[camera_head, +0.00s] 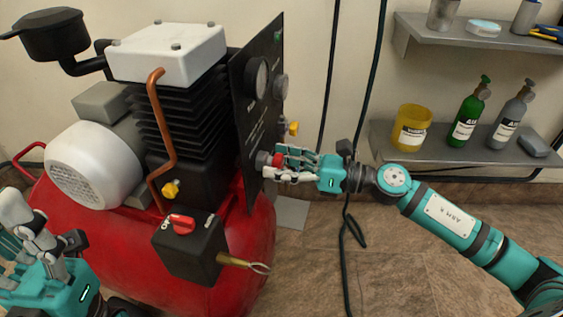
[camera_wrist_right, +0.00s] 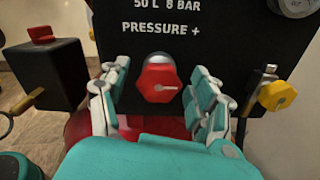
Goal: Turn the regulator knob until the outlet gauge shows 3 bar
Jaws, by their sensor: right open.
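The red regulator knob (camera_wrist_right: 160,84) sits on the front of the black panel (camera_wrist_right: 220,30), under the words "PRESSURE +", with a pale pointer mark toward the right. My right gripper (camera_head: 280,164) is at the panel. In the right wrist view its open fingers stand left and right of the knob, with a visible gap on each side. Two gauges, one nearer (camera_head: 257,78) and one farther (camera_head: 280,87), are seen edge-on in the head view; their readings cannot be read. A gauge edge (camera_wrist_right: 295,5) is cut off in the wrist view. My left gripper (camera_head: 35,225) is at lower left, away from the panel.
A yellow knob (camera_wrist_right: 277,94) is close right of my right fingers. A black switch box with a red knob (camera_head: 183,223) stands left, on the red compressor tank (camera_head: 110,250). Shelves (camera_head: 400,150) with bottles are at right. Black hoses (camera_head: 328,90) hang behind.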

